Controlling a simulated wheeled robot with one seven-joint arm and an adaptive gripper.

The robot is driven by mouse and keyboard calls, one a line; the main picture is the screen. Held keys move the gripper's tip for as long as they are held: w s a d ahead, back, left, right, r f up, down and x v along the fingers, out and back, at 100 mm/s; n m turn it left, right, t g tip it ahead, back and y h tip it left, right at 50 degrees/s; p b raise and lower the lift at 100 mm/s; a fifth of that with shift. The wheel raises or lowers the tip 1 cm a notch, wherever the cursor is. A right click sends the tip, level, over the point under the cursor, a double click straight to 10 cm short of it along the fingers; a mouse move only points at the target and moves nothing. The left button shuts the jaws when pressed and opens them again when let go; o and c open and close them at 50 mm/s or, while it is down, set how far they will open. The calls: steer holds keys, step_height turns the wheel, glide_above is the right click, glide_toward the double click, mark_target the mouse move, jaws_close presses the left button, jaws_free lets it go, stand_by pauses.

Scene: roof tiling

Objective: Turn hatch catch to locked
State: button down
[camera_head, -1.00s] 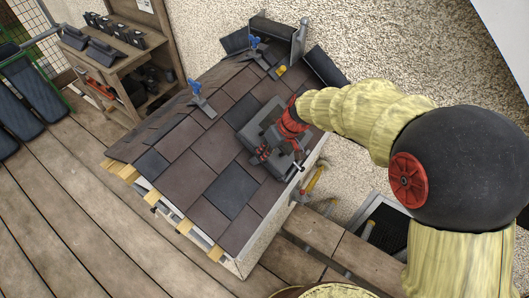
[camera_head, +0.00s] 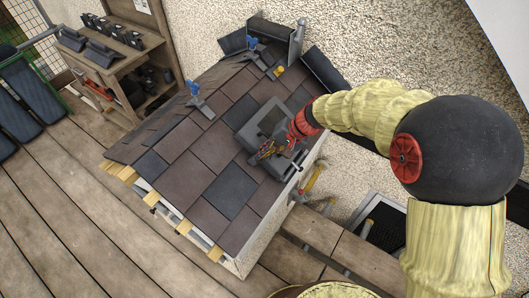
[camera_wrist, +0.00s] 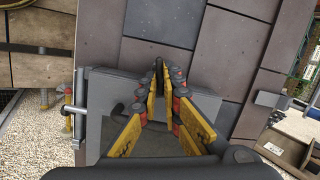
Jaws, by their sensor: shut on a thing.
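The grey roof hatch (camera_head: 238,116) lies in the tiled roof slope, close to its right edge. It also shows in the wrist view (camera_wrist: 99,88), beneath my fingers. My gripper (camera_head: 257,159) reaches over the lower part of the hatch. In the wrist view my gripper's yellow fingers (camera_wrist: 160,72) converge at the hatch's edge beside the tiles. They are shut on a small dark piece between the tips, which appears to be the hatch catch (camera_wrist: 159,66). The fingers hide most of the catch, so its turned position cannot be read.
Brown and grey tiles (camera_head: 185,165) surround the hatch. Blue-handled tools (camera_head: 194,88) stand on the upper roof. A wooden shelf (camera_head: 120,60) with dark parts is at the back left. A yellow-handled hammer (camera_head: 315,176) hangs by the roof's right edge.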

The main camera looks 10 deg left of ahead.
steer(key=shift+d+m, duration=0.1)
steer(key=shift+m, duration=1.1)
steer(key=shift+m+y, duration=0.3)
steer(key=c, duration=2)
jaws_free()
steer(key=v, duration=1.2)
steer(key=shift+f, duration=0.1)
